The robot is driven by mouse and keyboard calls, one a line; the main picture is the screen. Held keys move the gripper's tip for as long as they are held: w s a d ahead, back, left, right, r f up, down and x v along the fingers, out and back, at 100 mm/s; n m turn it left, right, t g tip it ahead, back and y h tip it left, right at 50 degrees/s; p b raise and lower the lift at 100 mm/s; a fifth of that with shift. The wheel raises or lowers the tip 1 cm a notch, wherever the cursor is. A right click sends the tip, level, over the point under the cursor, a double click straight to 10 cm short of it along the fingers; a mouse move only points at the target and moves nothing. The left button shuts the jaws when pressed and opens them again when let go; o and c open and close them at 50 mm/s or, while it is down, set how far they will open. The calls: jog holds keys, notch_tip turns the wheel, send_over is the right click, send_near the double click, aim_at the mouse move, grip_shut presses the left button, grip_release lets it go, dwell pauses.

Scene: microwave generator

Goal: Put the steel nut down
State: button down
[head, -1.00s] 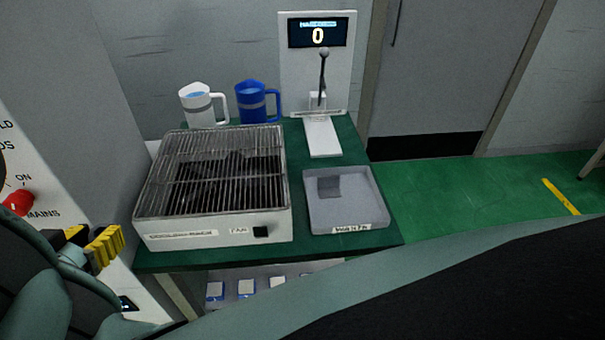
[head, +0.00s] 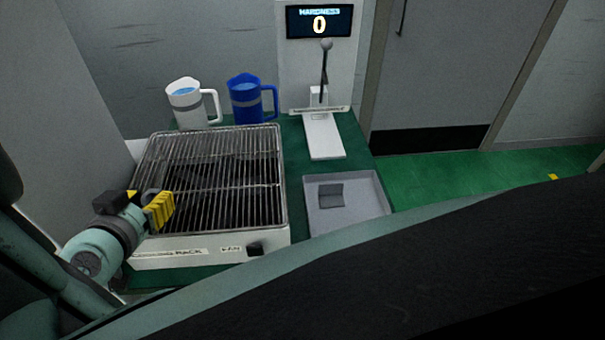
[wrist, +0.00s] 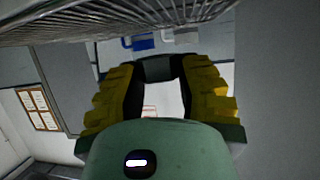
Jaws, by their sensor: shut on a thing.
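My gripper (head: 152,204), with yellow finger pads, is at the left front corner of the wire-topped cooling rack (head: 246,180). In the wrist view my gripper (wrist: 160,70) is shut on a dark grey piece, which I take for the steel nut (wrist: 160,68). Its shape is hard to make out. In the head view a small grey bit, probably the nut (head: 150,194), shows between the fingers, mostly hidden. I cannot tell whether it touches the rack. The wire grid looks empty of parts, with a dark shape beneath its bars.
A grey tray (head: 368,199) holding a dark grey block (head: 330,195) stands right of the rack. Behind are a white jug (head: 187,105), a blue jug (head: 245,100) and a hardness tester (head: 322,135) reading 0. My dark arm covers the lower right.

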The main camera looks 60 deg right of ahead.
send_over(203, 196)
jog(key=a, duration=0.3)
jog(key=shift+w+f, duration=0.15)
jog(key=shift+f, duration=0.05)
jog(key=shift+d, duration=0.75)
jog(key=shift+d+f, duration=0.15)
jog(key=shift+d, duration=0.55)
jog(key=shift+s+f+p, duration=0.2)
jog(key=shift+f+p, duration=0.6)
jog(key=shift+f, duration=1.05)
jog(key=shift+f, duration=0.1)
jog(key=c, duration=0.7)
grip_release()
jog(key=shift+w, duration=0.1)
